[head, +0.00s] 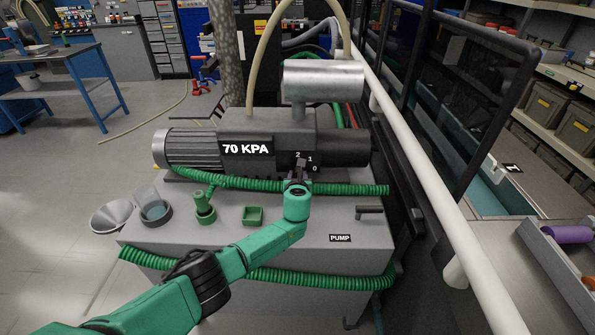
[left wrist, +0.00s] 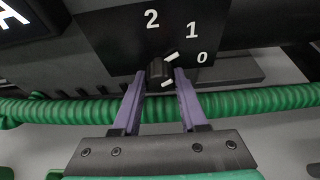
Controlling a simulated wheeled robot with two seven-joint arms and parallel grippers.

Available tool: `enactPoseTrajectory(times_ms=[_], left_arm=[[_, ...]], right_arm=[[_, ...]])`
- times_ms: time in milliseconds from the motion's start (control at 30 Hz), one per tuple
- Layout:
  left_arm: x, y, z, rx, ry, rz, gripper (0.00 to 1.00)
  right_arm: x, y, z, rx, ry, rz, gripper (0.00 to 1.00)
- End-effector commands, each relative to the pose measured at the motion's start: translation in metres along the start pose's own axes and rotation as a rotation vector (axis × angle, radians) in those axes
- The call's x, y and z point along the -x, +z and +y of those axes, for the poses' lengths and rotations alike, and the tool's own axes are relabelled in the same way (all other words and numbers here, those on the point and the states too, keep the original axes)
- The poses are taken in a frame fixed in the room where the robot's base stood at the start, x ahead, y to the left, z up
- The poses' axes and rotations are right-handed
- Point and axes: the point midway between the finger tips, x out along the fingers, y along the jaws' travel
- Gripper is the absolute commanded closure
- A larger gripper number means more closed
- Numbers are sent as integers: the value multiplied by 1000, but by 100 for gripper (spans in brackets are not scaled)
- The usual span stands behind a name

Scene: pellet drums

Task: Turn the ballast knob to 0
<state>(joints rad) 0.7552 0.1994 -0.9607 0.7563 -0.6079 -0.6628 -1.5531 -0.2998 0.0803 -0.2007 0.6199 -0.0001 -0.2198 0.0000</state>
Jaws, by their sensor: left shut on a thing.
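The ballast knob (left wrist: 160,72) is a small dark knob on a black plate (head: 299,163) at the right of the pump body. The plate carries the white marks 2, 1 and 0, with 0 lowest at the right. My left gripper (left wrist: 164,76) is shut on the knob, one purple finger on each side. Two short white strokes show by the knob, the upper one slanting up to the right between 1 and 0; I cannot tell exactly where it points. In the head view my left wrist partly hides the knob. My right gripper is not in view.
A green ribbed hose (head: 348,188) runs just below the knob. The pump (head: 190,148) shows 70 KPA. On the grey cabinet top stand a clear cup (head: 153,205), a green fitting (head: 204,208) and a green square cup (head: 253,215). A white rail (head: 440,205) passes at the right.

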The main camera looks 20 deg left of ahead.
Motion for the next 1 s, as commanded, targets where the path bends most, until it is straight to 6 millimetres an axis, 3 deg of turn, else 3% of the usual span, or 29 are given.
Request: enactPoseTrajectory(times_ms=[500, 1000], left_arm=[[-1, -1, -2, -397, 166, -1, 100], [0, -1, -2, -530, 220, -1, 100]], right_arm=[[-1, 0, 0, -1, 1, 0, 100], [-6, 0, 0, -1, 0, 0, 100]])
